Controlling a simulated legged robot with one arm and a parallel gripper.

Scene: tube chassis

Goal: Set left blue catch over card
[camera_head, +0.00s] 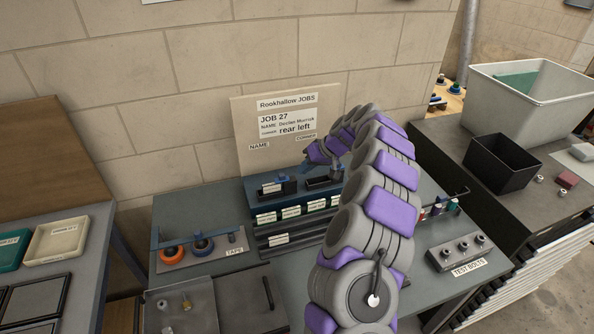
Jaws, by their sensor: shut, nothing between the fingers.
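My grey and purple arm reaches over the bench from the lower right. My gripper (316,156) is shut and empty, in front of the job board and above the blue-grey stepped rack. On the rack's top, a small white card (271,188) stands at the left. The left blue catch (290,186) is beside this card's right end and looks clear of its face.
The job board (245,120) stands behind the rack, reading JOB 27, rear left. Labelled cards (291,212) line the rack's front. A tape tray (220,256) is at left and a test bolts block (460,252) at right. My arm hides part of the rack's right side.

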